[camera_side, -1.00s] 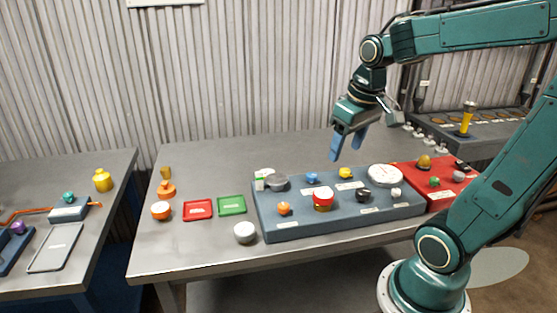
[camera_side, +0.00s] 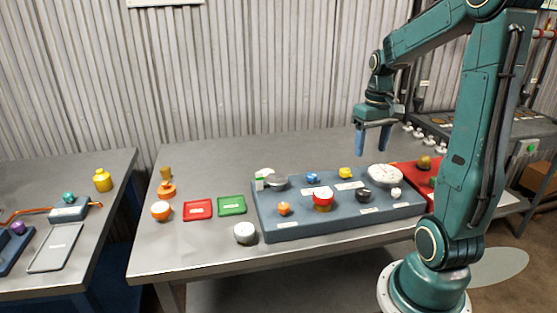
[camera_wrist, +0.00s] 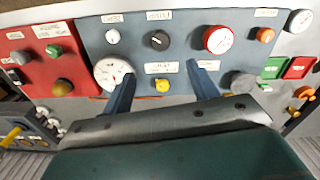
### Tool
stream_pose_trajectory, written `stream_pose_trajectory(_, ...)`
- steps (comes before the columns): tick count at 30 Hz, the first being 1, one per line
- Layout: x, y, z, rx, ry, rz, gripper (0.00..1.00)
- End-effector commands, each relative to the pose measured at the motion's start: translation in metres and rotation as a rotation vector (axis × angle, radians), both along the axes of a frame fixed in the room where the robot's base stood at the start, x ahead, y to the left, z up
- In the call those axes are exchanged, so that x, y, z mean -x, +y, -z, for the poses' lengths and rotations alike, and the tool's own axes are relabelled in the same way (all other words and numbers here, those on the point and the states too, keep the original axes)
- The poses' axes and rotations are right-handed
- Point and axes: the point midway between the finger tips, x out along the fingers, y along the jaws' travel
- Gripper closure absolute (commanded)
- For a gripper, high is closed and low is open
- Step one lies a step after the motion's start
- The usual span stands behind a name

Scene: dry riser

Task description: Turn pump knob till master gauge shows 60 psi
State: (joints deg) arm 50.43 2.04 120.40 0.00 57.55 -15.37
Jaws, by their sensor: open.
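A blue-grey panel (camera_side: 290,224) on the table carries several knobs and two dials. A large white-faced gauge (camera_side: 385,174) sits at its back right; it also shows in the wrist view (camera_wrist: 110,73). A red-rimmed dial (camera_side: 322,194) stands near the panel's middle front. A yellow knob (camera_side: 345,173), a black knob (camera_side: 363,195), a blue knob (camera_side: 312,178) and an orange knob (camera_side: 284,208) are on the panel. My gripper (camera_side: 372,153) is open and empty above its back right; in the wrist view the yellow knob lies between the fingers.
A red panel (camera_wrist: 40,62) with more knobs adjoins the panel's right in the side view, partly behind my arm.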

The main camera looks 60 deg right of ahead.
Motion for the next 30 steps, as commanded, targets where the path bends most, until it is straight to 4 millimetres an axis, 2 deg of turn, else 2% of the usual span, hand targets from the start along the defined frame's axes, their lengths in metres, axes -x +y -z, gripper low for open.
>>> stream_pose_trajectory(8,0.000,0.001,0.021,-0.003,0.003,-0.001,0.41)
stream_pose_trajectory(24,0.000,0.001,0.099,-0.004,0.004,-0.001,0.41)
stream_pose_trajectory(30,0.000,0.001,0.122,-0.003,0.002,-0.001,0.41)
